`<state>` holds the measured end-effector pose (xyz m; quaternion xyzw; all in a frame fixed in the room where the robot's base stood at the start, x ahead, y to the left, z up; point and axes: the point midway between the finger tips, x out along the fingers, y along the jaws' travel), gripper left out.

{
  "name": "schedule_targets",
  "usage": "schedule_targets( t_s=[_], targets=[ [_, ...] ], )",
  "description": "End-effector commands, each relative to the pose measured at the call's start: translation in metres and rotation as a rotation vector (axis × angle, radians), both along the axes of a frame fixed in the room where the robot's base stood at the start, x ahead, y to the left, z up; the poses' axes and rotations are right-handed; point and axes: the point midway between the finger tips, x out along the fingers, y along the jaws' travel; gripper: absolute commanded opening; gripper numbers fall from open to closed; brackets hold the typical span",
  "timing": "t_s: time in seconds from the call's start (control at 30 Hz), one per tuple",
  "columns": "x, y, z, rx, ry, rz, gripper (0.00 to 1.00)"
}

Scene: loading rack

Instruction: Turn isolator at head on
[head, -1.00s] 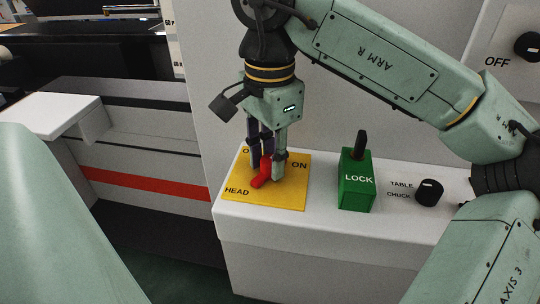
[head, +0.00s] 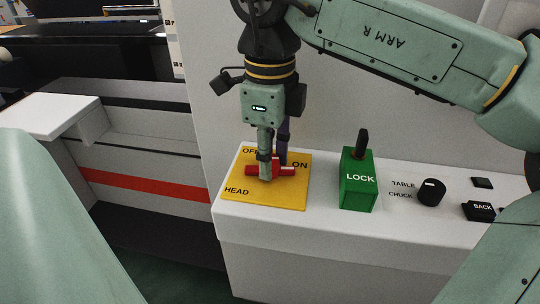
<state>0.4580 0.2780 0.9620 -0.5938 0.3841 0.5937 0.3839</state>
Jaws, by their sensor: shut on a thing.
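The head isolator is a yellow plate (head: 240,196) marked OFF, ON and HEAD, on top of the white console. Its red handle (head: 286,171) now lies roughly left to right across the plate, its right end just below the ON label. My gripper (head: 273,168) points down over the plate and is shut on the red handle, one finger in front and one behind. The fingers hide the middle of the handle and part of the OFF lettering.
A green LOCK box (head: 359,180) with a black lever (head: 362,144) stands right of the plate. Further right are a black TABLE/CHUCK knob (head: 431,192) and a black BACK button (head: 479,211). A pale wall rises behind the console (head: 300,232).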

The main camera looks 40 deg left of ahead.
Motion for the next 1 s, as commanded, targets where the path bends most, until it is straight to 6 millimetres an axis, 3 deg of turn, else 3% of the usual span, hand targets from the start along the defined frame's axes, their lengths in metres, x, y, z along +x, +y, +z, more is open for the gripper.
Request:
schedule_targets(
  t_s=[0.5, 1.0],
  targets=[
    [0.0011, 0.0, 0.001, 0.003, -0.001, -0.377, 0.0],
    [-0.0001, -0.0014, 0.0002, -0.004, 0.0, -0.467, 0.01]
  ],
)
